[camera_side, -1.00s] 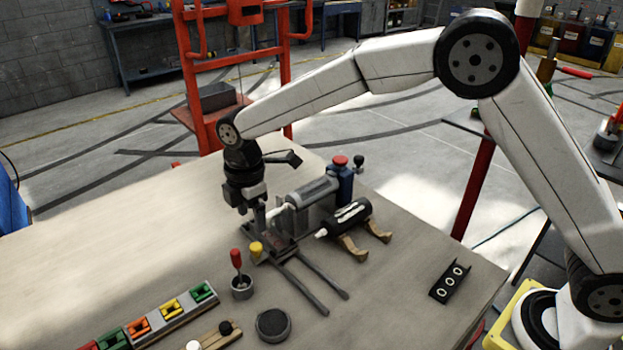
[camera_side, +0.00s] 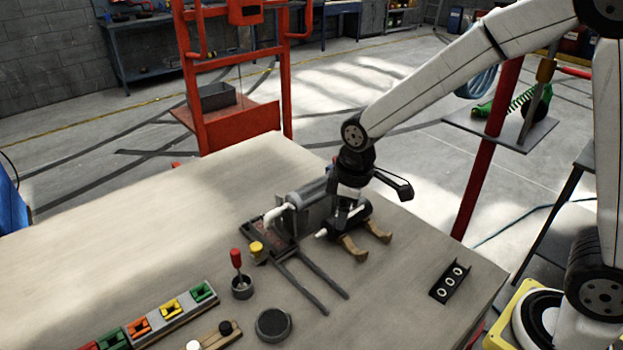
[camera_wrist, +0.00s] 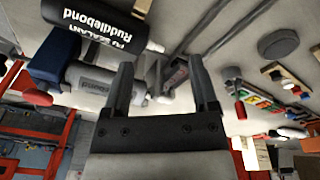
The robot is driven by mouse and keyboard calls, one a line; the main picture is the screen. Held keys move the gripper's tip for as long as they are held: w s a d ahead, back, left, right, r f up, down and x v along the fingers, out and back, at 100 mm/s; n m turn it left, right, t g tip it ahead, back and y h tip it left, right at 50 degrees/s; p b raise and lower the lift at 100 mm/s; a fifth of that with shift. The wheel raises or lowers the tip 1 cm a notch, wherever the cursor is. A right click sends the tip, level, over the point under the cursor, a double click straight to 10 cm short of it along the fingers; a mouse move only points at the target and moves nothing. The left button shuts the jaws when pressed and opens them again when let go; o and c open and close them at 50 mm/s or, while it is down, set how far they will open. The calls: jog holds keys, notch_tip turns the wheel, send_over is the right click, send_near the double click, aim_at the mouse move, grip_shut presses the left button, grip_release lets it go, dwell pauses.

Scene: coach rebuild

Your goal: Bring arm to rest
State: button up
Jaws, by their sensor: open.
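My gripper (camera_side: 342,218) hangs fingers down over the bench, at or just behind the black sealant tube (camera_side: 362,213) in the side view. Whether it touches the tube cannot be told. In the wrist view my two fingers (camera_wrist: 163,85) stand wide apart with nothing gripped between them. The black tube, with white lettering (camera_wrist: 105,22), lies beyond the left finger.
A grey cylinder on a grey block (camera_side: 312,193) stands left of my gripper. A dark two-rail frame (camera_side: 290,262), a cup with a red-handled tool (camera_side: 241,287), a round dark puck (camera_side: 273,323) and a row of coloured blocks (camera_side: 170,308) lie in front. The bench's back left (camera_side: 150,210) is clear.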

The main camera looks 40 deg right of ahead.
jog(key=s+d+f+m, duration=0.1)
jog(key=s+d+m, duration=0.2)
jog(key=s, duration=0.2)
jog(key=s+d+f+m+t, duration=0.1)
jog(key=s+d+m, duration=0.2)
jog(key=s+m, duration=0.1)
jog(key=shift+s, duration=0.9)
